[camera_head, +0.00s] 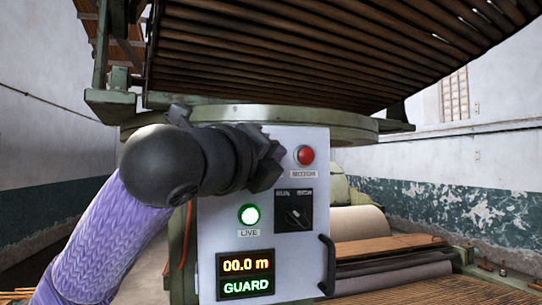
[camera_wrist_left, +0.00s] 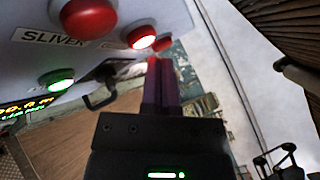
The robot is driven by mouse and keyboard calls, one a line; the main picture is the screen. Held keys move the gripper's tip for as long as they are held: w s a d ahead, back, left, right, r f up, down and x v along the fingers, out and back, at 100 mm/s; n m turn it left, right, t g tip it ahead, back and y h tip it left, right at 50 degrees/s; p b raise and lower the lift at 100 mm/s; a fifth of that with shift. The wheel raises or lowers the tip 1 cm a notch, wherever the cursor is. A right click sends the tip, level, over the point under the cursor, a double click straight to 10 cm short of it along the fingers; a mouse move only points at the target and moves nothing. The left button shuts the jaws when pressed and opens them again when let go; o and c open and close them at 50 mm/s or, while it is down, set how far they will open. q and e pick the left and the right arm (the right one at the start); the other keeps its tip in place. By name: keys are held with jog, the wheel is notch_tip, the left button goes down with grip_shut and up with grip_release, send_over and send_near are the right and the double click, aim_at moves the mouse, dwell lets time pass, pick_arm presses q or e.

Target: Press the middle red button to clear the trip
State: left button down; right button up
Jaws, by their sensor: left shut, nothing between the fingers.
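A light grey control panel (camera_head: 310,225) stands in front of me. In the left wrist view three red buttons show in a row. The nearest (camera_wrist_left: 88,20) is above a "SLIVER" label, the middle red button (camera_wrist_left: 140,37) glows, and the farthest red button (camera_wrist_left: 162,43) is partly hidden. In the head view only one red button (camera_head: 305,155) shows; my arm and gripper hide the others. My left gripper (camera_head: 268,162) is shut and empty in front of the panel's upper part. Its fingertips (camera_wrist_left: 161,66) appear just below the middle and farthest buttons; I cannot tell whether they touch anything. My right gripper is not in view.
The panel also carries a lit green "LIVE" lamp (camera_head: 249,215), a black selector switch (camera_head: 294,210), a display (camera_head: 246,276) reading "00.0 m" and "GUARD", and a dark handle (camera_head: 327,265) at its right edge. A slatted machine part (camera_head: 300,50) overhangs the panel. Rollers (camera_head: 358,222) lie to the right.

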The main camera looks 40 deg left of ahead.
pick_arm(q)
jog(key=shift+w+a, duration=0.1)
dwell(0.7)
jog(key=shift+w+a, duration=0.15)
jog(key=shift+a, duration=0.1)
jog(key=shift+w+a+p, duration=0.35)
jog(key=shift+a+p, duration=0.05)
jog(key=shift+p, duration=0.1)
dwell(0.7)
jog(key=shift+s+d, duration=0.1)
jog(key=shift+d, duration=0.05)
jog(key=shift+s+d, duration=0.5)
jog(key=shift+d, duration=0.1)
jog(key=shift+s+d+p, duration=0.7)
jog(key=shift+s+d, duration=0.9)
jog(key=shift+d, duration=0.3)
